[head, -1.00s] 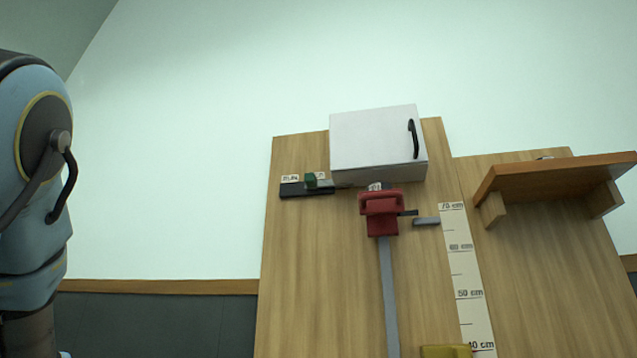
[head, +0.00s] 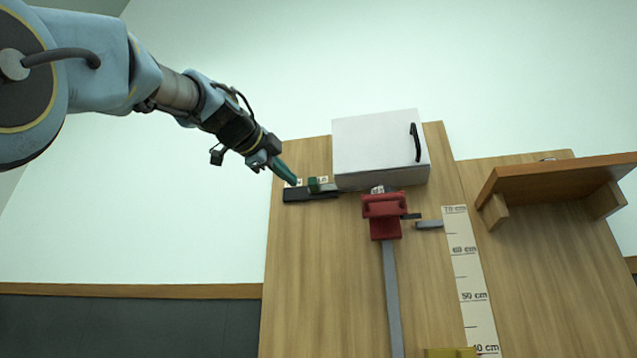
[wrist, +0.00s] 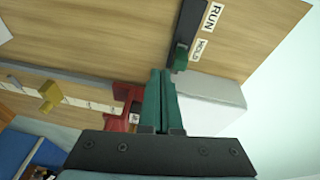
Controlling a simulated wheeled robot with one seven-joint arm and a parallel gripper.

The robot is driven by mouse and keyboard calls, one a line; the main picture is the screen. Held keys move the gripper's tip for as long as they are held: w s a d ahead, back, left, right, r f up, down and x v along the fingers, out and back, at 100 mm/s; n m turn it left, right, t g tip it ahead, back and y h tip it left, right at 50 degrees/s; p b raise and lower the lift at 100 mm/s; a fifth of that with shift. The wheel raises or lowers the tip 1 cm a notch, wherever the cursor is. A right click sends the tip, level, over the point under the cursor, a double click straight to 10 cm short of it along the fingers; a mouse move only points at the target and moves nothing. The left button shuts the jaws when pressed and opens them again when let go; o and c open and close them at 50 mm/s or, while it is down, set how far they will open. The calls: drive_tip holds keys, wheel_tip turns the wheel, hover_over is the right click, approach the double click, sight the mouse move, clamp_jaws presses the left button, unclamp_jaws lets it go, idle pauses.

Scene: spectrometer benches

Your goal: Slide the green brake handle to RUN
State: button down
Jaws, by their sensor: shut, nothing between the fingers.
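The green brake handle (head: 313,185) sits on a dark track (head: 300,196) on the wooden board, at the right part of the track near the white box. In the wrist view the fingertips (wrist: 160,73) appear close to the handle; contact cannot be told.
A white box (head: 375,150) with a black handle is right of the track. A red block (head: 383,215) on a grey rail is below it, beside a centimetre scale (head: 469,280). A wooden shelf (head: 555,175) juts out at right. The wall left of the board is clear.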

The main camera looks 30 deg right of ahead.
drive_tip(key=shift+m+h, duration=0.5)
drive_tip(key=shift+m, duration=0.4)
drive_tip(key=s+r, duration=0.3)
drive_tip(key=shift+r, duration=0.25)
drive_tip(key=p, duration=0.6)
approach(330, 186)
drive_tip(key=x, duration=0.3)
drive_tip(key=shift+w+d+p, duration=0.3)
drive_tip(key=shift+d+p, duration=0.05)
drive_tip(key=shift+d, duration=0.15)
